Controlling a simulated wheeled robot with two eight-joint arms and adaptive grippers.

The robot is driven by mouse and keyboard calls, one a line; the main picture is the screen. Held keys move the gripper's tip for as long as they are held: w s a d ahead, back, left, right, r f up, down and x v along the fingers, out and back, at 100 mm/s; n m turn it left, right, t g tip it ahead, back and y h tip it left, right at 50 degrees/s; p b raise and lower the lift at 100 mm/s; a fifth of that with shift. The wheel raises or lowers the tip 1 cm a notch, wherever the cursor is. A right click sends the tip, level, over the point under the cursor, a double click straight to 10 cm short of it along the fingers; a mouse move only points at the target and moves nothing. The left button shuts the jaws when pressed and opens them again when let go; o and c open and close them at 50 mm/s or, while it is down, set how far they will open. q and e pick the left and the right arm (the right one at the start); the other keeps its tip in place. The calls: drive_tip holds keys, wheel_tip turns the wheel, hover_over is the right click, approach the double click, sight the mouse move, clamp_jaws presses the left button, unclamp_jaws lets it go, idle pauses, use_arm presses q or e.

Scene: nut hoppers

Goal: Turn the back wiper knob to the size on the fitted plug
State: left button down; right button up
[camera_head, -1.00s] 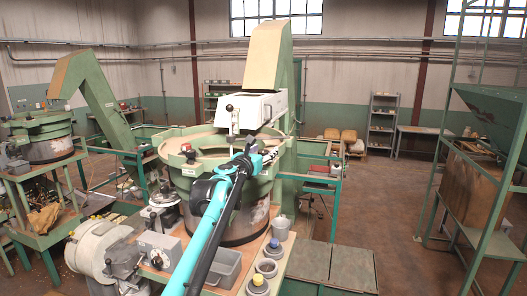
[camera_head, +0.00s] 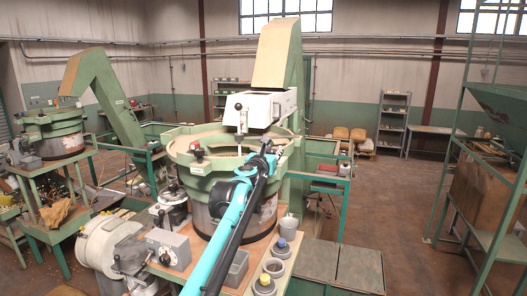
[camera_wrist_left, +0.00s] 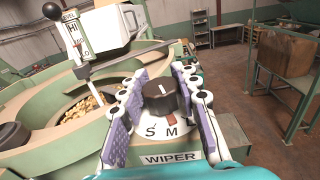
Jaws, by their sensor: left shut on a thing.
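The black wiper knob (camera_wrist_left: 159,98) sits on a white dial marked S, M and L (camera_wrist_left: 170,132), above a WIPER label, on the green rim of the large bowl (camera_head: 190,168). My left gripper (camera_wrist_left: 158,92) is shut on the knob, with one purple finger pad on each side. A red mark shows on the dial by M. In the head view the left gripper (camera_head: 272,153) is at the right of the bowl, and the knob is too small to tell. I cannot identify the fitted plug. My right gripper is out of view.
A lever with a black ball (camera_wrist_left: 51,10) and a HI plate stands at the bowl, beside a white box (camera_head: 262,108). Nuts (camera_wrist_left: 80,108) lie in the bowl. Open floor lies to the right.

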use_arm(q)
drive_tip(key=shift+d+n+y, duration=0.15)
drive_tip(key=shift+n+y, duration=0.55)
drive_tip(key=shift+y, duration=0.4)
drive_tip(key=shift+r+n+t+y+p, duration=0.1)
drive_tip(key=shift+n+t+y+p, duration=0.2)
drive_tip(key=shift+n+y+p, duration=1.45)
drive_tip(key=y, duration=0.1)
drive_tip(key=y+b, duration=0.1)
drive_tip(key=shift+a+n+y, duration=0.2)
drive_tip(key=shift+n+y, duration=0.05)
drive_tip(key=shift+y, duration=0.1)
drive_tip(key=c, duration=1.1)
unclamp_jaws()
drive_tip(key=shift+s, duration=0.1)
drive_tip(key=shift+o, duration=0.2)
drive_tip(key=shift+s, duration=0.1)
drive_tip(key=s+d, duration=0.2)
drive_tip(key=s, duration=0.9)
drive_tip(key=shift+s, duration=0.4)
